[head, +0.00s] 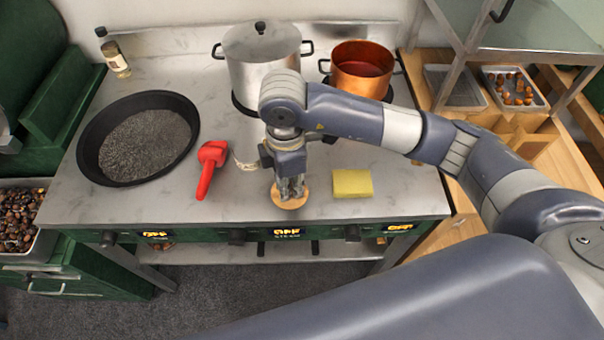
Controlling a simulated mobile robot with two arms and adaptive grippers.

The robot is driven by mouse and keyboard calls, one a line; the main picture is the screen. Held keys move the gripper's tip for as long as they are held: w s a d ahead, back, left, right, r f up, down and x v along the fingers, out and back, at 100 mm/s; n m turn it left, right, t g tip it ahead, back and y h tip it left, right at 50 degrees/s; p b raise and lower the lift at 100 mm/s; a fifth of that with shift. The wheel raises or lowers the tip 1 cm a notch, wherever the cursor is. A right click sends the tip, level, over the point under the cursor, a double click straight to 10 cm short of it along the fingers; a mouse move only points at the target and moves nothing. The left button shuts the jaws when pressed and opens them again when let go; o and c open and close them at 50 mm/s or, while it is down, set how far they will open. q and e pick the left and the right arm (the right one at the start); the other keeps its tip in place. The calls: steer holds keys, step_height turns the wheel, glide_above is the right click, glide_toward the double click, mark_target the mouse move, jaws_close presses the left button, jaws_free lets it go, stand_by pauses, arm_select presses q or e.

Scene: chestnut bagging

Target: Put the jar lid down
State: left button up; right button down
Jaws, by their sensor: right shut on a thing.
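The jar lid (287,204) is a round, tan, wood-coloured disc near the front edge of the grey marbled stove top (235,195). My right gripper (291,191) points down over the lid and is shut on it. The fingers hide the lid's middle and upper part. The lid is at or just above the surface; I cannot tell whether it touches. My left gripper is not in view.
A yellow sponge (352,183) lies just right of the lid, and a red tool (209,168) lies to the left. A black pan (187,108), a steel pot (252,72) and a copper pot (362,80) stand around. A small jar (116,62) is back left.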

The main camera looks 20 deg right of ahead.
steer(key=w+d, duration=0.2)
steer(key=w+d+p, duration=0.1)
steer(key=shift+w+d+f, duration=0.15)
steer(key=shift+d+f, duration=0.1)
steer(key=shift+d, duration=0.15)
step_height(320, 180, down, 3)
steer(key=shift+r+p, duration=0.1)
steer(key=shift+p, duration=0.6)
steer(key=shift+f, duration=0.3)
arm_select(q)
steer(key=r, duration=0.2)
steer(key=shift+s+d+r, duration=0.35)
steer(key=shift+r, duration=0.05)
arm_select(e)
steer(key=shift+f, duration=0.1)
steer(key=shift+f, duration=0.15)
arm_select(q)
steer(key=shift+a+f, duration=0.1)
arm_select(e)
steer(key=c, duration=1.5)
jaws_free()
steer(key=shift+c, duration=0.2)
